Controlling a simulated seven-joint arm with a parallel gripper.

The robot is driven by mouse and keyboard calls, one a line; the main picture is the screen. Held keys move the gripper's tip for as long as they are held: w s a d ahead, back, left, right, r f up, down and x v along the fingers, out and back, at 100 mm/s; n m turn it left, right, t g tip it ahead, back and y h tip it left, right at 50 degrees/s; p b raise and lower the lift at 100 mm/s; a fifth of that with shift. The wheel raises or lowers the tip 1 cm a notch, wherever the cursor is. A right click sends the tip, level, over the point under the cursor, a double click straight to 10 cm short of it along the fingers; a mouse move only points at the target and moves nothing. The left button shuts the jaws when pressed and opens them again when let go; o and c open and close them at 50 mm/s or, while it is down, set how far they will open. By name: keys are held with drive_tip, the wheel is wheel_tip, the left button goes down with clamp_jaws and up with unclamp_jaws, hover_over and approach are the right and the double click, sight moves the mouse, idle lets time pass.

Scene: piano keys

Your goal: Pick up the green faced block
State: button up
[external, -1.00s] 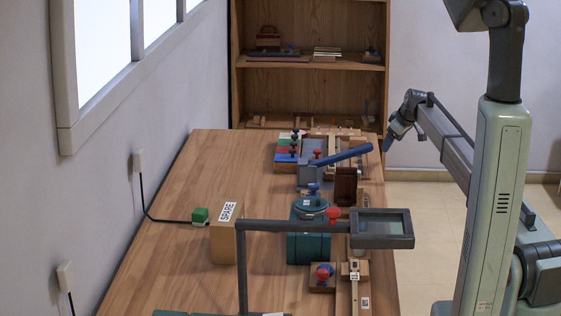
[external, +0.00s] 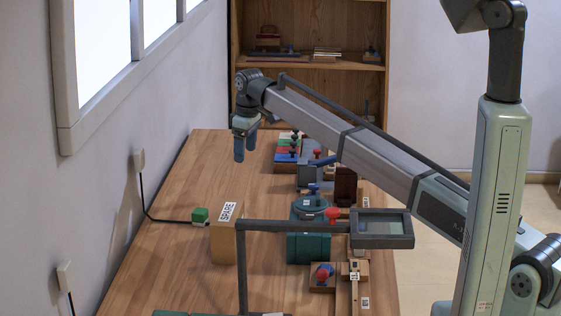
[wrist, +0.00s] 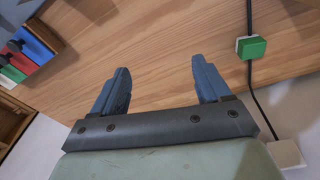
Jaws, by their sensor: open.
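The green faced block (external: 200,215) is a small block with a green top and a white lower part. It sits on the left side of the wooden table with a black cable attached. It also shows in the wrist view (wrist: 251,47), at the upper right, with the cable running past or out of it. My gripper (external: 244,157) is open and empty, its two blue fingers pointing down above the table, farther back than the block. In the wrist view the fingers (wrist: 160,75) are apart with only bare tabletop between them, and the block lies to their right.
A wooden box marked SPARE (external: 226,240) stands just right of the block. A teal cylinder (external: 309,245) and a grey frame with a screen (external: 382,228) are farther right. Coloured keys (external: 287,150) lie at the back. A wall outlet (external: 139,161) feeds the cable.

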drive_tip(key=s+a+n+g+h, duration=0.1)
drive_tip(key=s+a, duration=0.9)
drive_tip(key=s, duration=0.5)
hover_over(200, 210)
drive_tip(key=f, duration=0.8)
drive_tip(key=shift+s+d+f, duration=0.1)
drive_tip(key=shift+s+d, duration=0.15)
drive_tip(key=shift+d, duration=0.15)
drive_tip(key=shift+w+a+f, duration=0.1)
drive_tip(key=shift+a+f, duration=0.1)
drive_tip(key=shift+f, duration=1.2)
drive_tip(key=shift+w+a+f, duration=0.1)
drive_tip(key=shift+a+f, duration=0.1)
drive_tip(key=shift+f, duration=1.15)
drive_tip(key=c, duration=1)
